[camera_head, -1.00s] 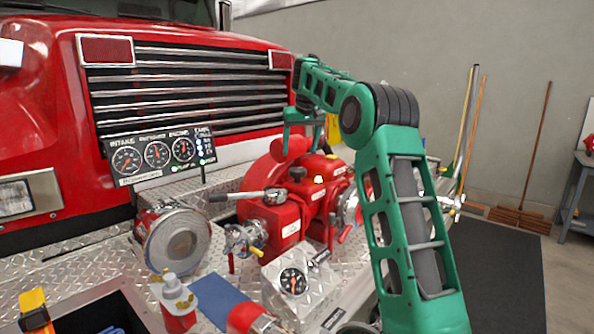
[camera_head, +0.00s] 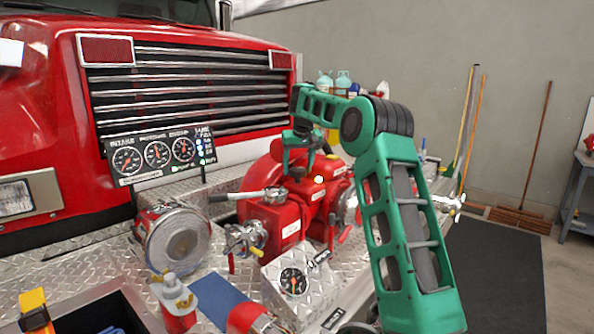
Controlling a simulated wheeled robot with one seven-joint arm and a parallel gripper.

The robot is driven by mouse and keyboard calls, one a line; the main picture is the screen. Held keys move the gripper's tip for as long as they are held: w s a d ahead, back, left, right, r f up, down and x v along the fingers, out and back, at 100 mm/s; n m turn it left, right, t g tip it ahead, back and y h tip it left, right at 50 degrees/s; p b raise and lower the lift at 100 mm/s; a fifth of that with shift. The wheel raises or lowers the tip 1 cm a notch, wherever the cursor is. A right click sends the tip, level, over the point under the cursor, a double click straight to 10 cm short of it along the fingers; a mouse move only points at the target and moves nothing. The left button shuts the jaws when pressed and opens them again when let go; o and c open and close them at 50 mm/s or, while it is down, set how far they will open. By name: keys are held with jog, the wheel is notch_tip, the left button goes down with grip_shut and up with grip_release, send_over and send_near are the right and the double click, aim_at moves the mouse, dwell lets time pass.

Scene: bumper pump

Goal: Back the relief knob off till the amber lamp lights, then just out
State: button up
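The red pump (camera_head: 283,215) sits on the bumper's tread plate. A dark round knob (camera_head: 297,173) stands on its top; I cannot tell for sure that it is the relief knob. A small pale yellow spot (camera_head: 319,179) shows beside it, perhaps the amber lamp; whether it is lit is unclear. My green gripper (camera_head: 299,160) points down over the back of the pump, just above and behind the dark knob. Its fingertips are small and partly lost against the red casing, so its opening and any contact are unclear.
A panel (camera_head: 160,154) with three gauges stands left of the pump. A lever (camera_head: 240,196) juts left from the pump. A boxed gauge (camera_head: 293,282), a round capped inlet (camera_head: 178,238) and a red bottle (camera_head: 178,305) stand in front. Pale bottles (camera_head: 334,82) stand behind my arm.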

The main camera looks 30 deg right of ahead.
jog(key=c, duration=0.6)
jog(key=shift+a+m+h, duration=0.15)
jog(key=shift+m+h, duration=0.15)
jog(key=shift+m, duration=0.6)
jog(key=o, duration=1)
jog(key=v, duration=1)
jog(key=shift+r, duration=0.4)
